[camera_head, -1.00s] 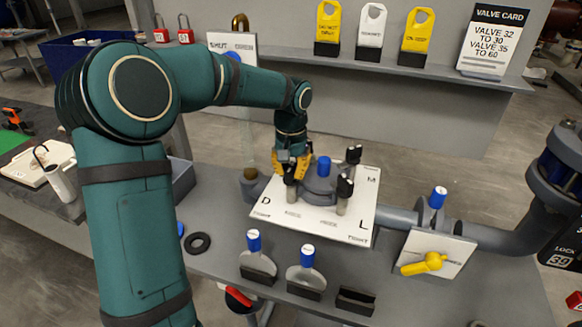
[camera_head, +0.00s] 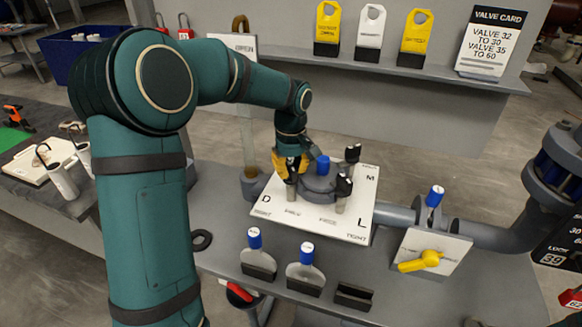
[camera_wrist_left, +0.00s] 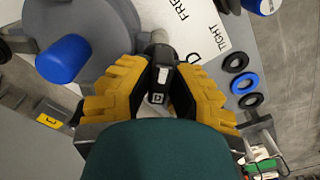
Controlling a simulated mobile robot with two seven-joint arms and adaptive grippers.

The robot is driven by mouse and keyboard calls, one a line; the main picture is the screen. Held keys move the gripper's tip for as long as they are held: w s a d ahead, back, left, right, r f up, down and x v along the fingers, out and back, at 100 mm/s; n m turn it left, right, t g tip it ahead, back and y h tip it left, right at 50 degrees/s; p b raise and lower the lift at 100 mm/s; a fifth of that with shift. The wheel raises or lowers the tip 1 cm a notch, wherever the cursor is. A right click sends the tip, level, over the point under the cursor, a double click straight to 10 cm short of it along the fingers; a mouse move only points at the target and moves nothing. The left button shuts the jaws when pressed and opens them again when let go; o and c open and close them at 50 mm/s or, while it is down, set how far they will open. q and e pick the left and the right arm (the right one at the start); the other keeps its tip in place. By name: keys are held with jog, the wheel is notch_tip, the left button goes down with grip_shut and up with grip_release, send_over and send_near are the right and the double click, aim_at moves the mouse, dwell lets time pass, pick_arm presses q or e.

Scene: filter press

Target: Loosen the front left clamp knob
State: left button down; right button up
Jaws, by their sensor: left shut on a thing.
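The front left clamp knob (camera_head: 291,175) is black and stands near the D corner of the white press plate (camera_head: 290,213). In the left wrist view the knob (camera_wrist_left: 158,86), with a small letter on its cap, sits between the yellow fingers of my left gripper (camera_wrist_left: 155,90). My left gripper (camera_head: 289,164) comes from above and is shut on the knob. The grey press lid (camera_head: 318,186) with a blue cap (camera_head: 323,165) is right beside it. The plate's FREE and TIGHT lettering (camera_wrist_left: 205,30) shows in the wrist view. My right gripper is not in view.
Other black knobs stand at the front right (camera_head: 343,187) and back right (camera_head: 353,153). Two blue-topped paddles (camera_head: 305,270) stand in front. A yellow-handled valve (camera_head: 421,262) is to the right. A shelf (camera_head: 440,76) with tags runs behind.

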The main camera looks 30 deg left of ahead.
aim_at(291, 166)
pick_arm(q)
jog(key=shift+s+f+n, duration=0.1)
jog(key=shift+n, duration=0.2)
jog(key=c, duration=0.9)
grip_release()
notch_tip(291, 166, up, 12)
dwell(0.4)
